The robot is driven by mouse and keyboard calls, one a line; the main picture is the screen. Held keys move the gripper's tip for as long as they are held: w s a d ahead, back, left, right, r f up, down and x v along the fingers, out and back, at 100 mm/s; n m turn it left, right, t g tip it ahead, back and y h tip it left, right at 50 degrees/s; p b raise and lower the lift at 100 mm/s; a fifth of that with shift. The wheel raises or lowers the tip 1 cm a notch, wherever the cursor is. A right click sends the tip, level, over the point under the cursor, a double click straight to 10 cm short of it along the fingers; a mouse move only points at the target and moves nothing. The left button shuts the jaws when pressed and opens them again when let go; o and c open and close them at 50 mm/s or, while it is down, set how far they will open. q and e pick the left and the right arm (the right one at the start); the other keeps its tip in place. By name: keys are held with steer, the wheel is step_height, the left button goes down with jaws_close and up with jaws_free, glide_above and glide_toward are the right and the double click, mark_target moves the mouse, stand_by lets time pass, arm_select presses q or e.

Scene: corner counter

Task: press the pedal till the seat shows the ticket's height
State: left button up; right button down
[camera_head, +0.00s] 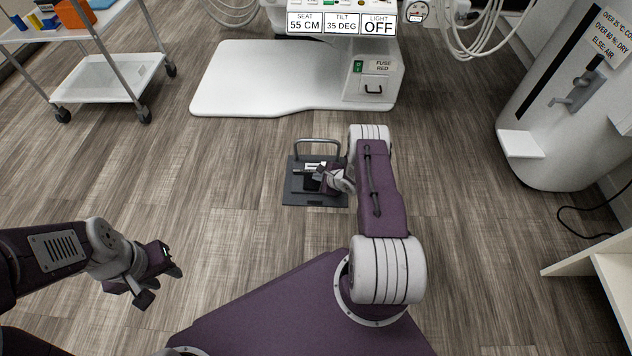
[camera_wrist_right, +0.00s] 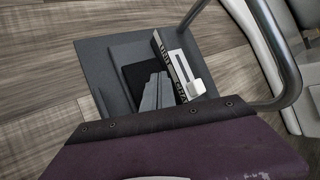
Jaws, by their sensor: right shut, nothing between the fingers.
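The foot pedal unit (camera_head: 316,200) is a dark grey plate on the floor with a raised metal hoop (camera_head: 318,142) at its far side. It also shows in the right wrist view (camera_wrist_right: 92,62), with a black pad (camera_wrist_right: 140,80) and a white lettered piece (camera_wrist_right: 185,75). My right gripper (camera_head: 318,174) is shut and empty, over the pedal plate; its fingers (camera_wrist_right: 156,92) appear in front of the black pad. I cannot tell whether they touch it. The seat display (camera_head: 304,23) reads 55 CM. My left gripper (camera_head: 160,285) hangs open over the floor, well away. The ticket is not identifiable.
Further displays show TILT 35 DEG (camera_head: 341,23) and LIGHT OFF (camera_head: 378,23). A white base with a fuse box (camera_head: 371,80) stands beyond the pedal. A trolley (camera_head: 108,78) is at left, a white cylinder unit (camera_head: 560,120) at right. Floor around the pedal is clear.

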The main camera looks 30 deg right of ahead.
steer(key=shift+f, duration=0.1)
stand_by(0.4)
steer(key=shift+f+b, duration=0.3)
steer(key=shift+b, duration=0.15)
steer(key=shift+f+b, duration=0.4)
steer(key=shift+b, duration=0.05)
stand_by(0.3)
stand_by(0.4)
steer(key=shift+r+p, duration=0.65)
steer(key=shift+r, duration=0.1)
steer(key=shift+r, duration=0.15)
